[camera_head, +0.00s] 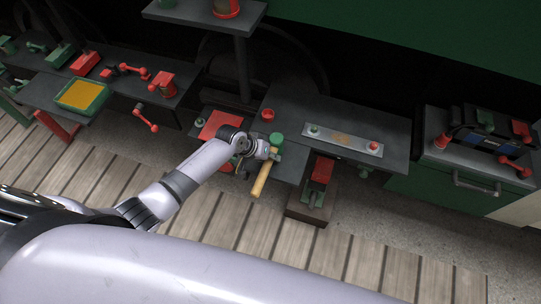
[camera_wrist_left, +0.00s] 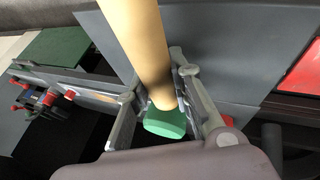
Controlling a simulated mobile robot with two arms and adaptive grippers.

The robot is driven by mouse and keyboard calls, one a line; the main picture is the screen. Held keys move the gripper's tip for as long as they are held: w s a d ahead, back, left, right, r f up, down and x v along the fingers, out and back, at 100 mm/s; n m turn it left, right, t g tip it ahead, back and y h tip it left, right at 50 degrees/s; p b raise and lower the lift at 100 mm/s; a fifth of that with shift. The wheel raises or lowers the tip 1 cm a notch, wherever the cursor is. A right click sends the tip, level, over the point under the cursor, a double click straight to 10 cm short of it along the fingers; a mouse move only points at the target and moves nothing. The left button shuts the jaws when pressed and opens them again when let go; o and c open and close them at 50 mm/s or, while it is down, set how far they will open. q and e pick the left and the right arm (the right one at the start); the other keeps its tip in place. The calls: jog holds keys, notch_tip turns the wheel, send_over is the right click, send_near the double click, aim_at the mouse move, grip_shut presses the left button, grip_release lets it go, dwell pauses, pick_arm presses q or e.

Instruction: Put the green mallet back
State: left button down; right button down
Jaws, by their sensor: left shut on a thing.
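The green mallet has a pale wooden handle (camera_head: 261,180) and a green head (camera_head: 277,139). In the head view my left gripper (camera_head: 270,152) is over the front of the grey bench, shut on the mallet, with the handle sloping down towards the planks. In the left wrist view my left gripper (camera_wrist_left: 183,98) has its fingers on both sides of the handle, close to the green head (camera_wrist_left: 166,122). The handle runs up out of that picture. Whether the mallet touches the bench is not clear. My right gripper is not in view.
The grey bench (camera_head: 325,112) carries a light metal plate (camera_head: 341,140) and a small red cup (camera_head: 267,115). A red and green block (camera_head: 322,170) stands at its front. Dark shelves with red and green tools are at left; a green cabinet (camera_head: 450,187) is at right. The plank floor is open.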

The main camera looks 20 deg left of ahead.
pick_arm(q)
jog(key=shift+f, duration=0.1)
jog(key=c, duration=1.4)
grip_release()
jog(key=shift+c, duration=0.2)
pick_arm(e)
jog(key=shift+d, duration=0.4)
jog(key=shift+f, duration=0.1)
pick_arm(q)
jog(key=shift+a+f+b, duration=0.1)
jog(key=shift+b, duration=0.35)
jog(key=s+b+v, duration=0.1)
jog(key=v, duration=1.6)
jog(key=shift+d, duration=0.3)
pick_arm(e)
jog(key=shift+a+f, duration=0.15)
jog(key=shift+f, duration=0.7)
